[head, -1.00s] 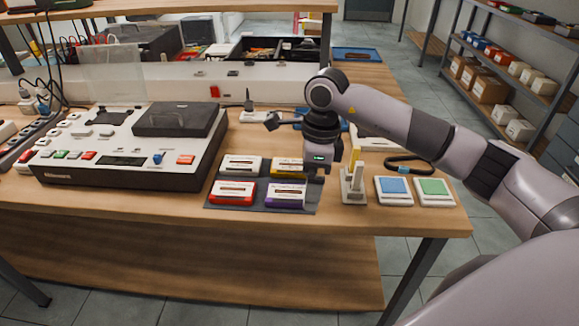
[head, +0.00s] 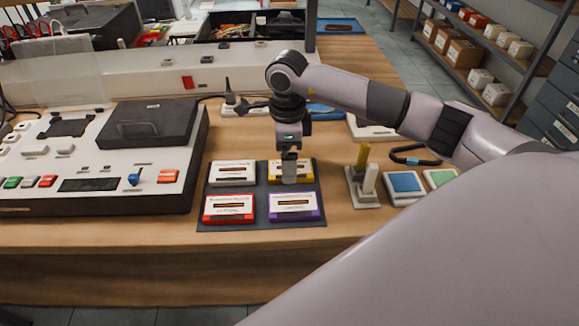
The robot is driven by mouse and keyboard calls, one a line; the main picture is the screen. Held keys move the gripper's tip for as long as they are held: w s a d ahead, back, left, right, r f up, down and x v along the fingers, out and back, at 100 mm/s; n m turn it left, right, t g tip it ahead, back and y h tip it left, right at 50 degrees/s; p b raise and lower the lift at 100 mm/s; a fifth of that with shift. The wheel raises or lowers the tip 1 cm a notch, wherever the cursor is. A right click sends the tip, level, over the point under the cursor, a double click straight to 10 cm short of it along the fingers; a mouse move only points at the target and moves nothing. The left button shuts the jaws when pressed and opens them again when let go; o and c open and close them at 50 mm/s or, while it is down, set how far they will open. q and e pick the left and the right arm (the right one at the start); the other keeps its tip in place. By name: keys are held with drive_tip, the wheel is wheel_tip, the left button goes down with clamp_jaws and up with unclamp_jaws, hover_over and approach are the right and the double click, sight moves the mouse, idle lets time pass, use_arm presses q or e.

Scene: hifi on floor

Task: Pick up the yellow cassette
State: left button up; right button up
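The yellow cassette (head: 306,172) lies at the back right of a dark mat (head: 258,221) on the wooden table. A white cassette (head: 232,173) is to its left, a red cassette (head: 228,208) at the front left and a purple cassette (head: 294,206) in front of it. My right gripper (head: 289,177) points down over the yellow cassette and hides its middle. I cannot tell whether the fingers touch it or how far apart they are. My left gripper is not in view.
A large tape deck (head: 95,160) stands left of the mat. To the right are a small stand (head: 364,185) with upright yellow and white pieces, a blue-topped block (head: 404,187) and a green-topped block (head: 440,178). Bare table shows along the front edge.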

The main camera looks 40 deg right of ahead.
drive_tip(key=shift+f, duration=1.35)
drive_tip(key=c, duration=1.1)
drive_tip(key=shift+r, duration=0.1)
drive_tip(key=shift+c, duration=0.2)
